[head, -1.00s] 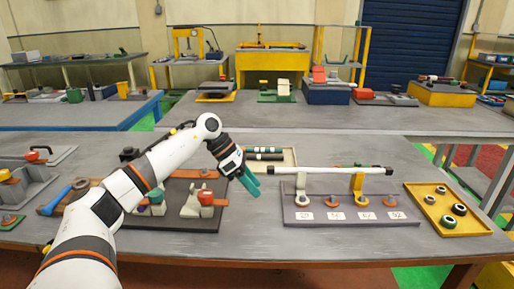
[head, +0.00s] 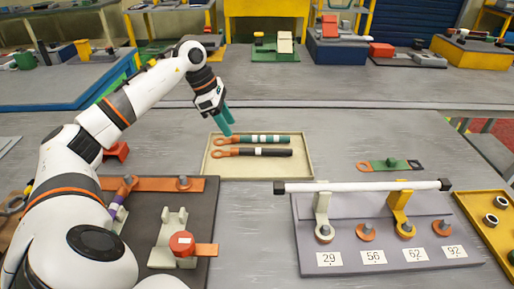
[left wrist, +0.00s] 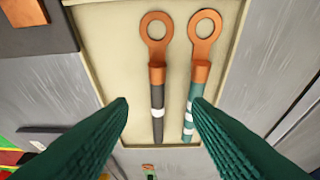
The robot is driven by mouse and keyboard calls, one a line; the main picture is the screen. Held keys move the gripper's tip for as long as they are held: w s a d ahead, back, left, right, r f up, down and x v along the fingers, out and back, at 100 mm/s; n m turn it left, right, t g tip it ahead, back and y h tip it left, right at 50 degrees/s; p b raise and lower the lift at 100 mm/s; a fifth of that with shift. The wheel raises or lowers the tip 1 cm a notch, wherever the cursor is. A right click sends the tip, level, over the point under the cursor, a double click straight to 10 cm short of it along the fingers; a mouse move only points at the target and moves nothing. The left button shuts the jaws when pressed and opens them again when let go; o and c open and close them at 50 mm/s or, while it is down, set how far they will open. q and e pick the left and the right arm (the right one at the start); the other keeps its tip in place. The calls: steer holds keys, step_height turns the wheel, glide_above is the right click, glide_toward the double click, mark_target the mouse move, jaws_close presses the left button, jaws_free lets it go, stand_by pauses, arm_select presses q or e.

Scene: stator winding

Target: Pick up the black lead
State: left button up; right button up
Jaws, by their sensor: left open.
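The black lead (head: 265,152) lies in a shallow beige tray (head: 258,170), with a copper ring lug at its left end and a white band. The green lead (head: 275,139) with white bands lies parallel behind it. My left gripper (head: 222,120) is open and empty, above the back left part of the tray. In the left wrist view, the black lead (left wrist: 157,100) shows between the two green fingers (left wrist: 160,102), below them. The green lead (left wrist: 192,100) shows beside the right fingertip and is partly hidden by it. My right gripper is not in view.
A grey stand (head: 375,235) with a white rod (head: 360,186) and numbered labels is at the front right. A dark fixture board (head: 200,205) is left of it. A yellow tray (head: 485,215) is at the right edge. The table behind the beige tray is clear.

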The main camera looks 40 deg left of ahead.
mark_target(253, 152)
arm_select(q)
steer(key=x, duration=0.2)
steer(key=shift+d+f, duration=0.25)
steer(key=shift+d, duration=0.05)
steer(key=shift+w+f, duration=0.2)
steer(key=shift+f, duration=0.35)
steer(key=x, duration=0.3)
steer(key=p+x, duration=0.1)
steer(key=x, duration=0.1)
steer(key=shift+d, duration=0.35)
steer(key=shift+r, duration=0.1)
jaws_close()
